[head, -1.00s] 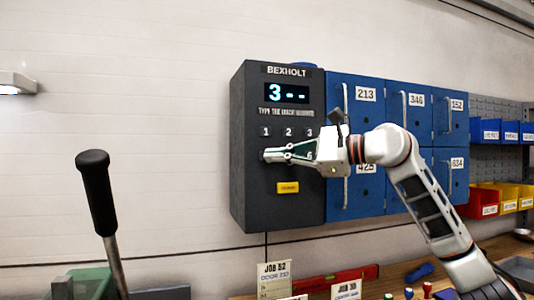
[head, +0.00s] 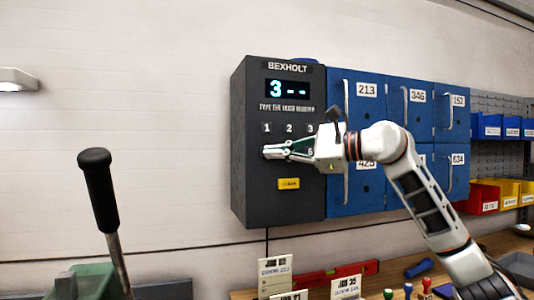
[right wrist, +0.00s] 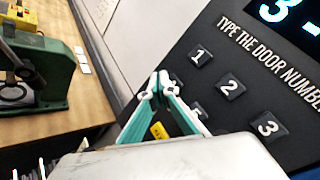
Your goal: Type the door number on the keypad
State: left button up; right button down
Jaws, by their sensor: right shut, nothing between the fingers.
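The dark keypad panel (head: 248,190) is on the wall, left of blue lockers. Its display (head: 288,91) reads "3--". Keys 1 (head: 267,128), 2 (head: 289,128) and 3 (head: 310,128) show; they also show in the right wrist view, with key 2 (right wrist: 231,87). My right gripper (head: 267,153) is shut and empty, its tips over the left key of the second row, which it mostly hides. In the right wrist view its tips (right wrist: 155,84) overlap that key; I cannot tell whether they touch it. A yellow key (head: 289,184) sits below. My left gripper is out of view.
Blue locker doors (head: 376,120) carry numbers such as 213 and 346. A card (head: 275,275) below reads "JOB 52, DOOR 213"; cards for JOB 35 (head: 346,287) and JOB 71 (head: 290,296) stand nearby. A black-handled lever (head: 97,190) rises at left.

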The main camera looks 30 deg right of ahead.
dwell(0.6)
jog(key=shift+w+d+p, duration=0.1)
jog(key=shift+w+p, duration=0.3)
jog(key=shift+w+d+p, duration=0.1)
jog(key=shift+w+p, duration=0.25)
jog(key=shift+w, duration=0.1)
dwell(0.8)
jog(key=shift+s, duration=0.15)
jog(key=shift+s+a, duration=0.2)
jog(key=shift+s, duration=0.5)
jog(key=shift+s+a+b, duration=0.2)
jog(key=shift+s+b, duration=0.1)
jog(key=shift+s, duration=0.5)
jog(key=shift+s+a+b, duration=0.2)
jog(key=shift+s+b, duration=0.05)
jog(key=shift+s, duration=0.55)
jog(key=shift+s+a+b, duration=0.2)
jog(key=shift+s+b, duration=0.1)
jog(key=shift+s, duration=0.5)
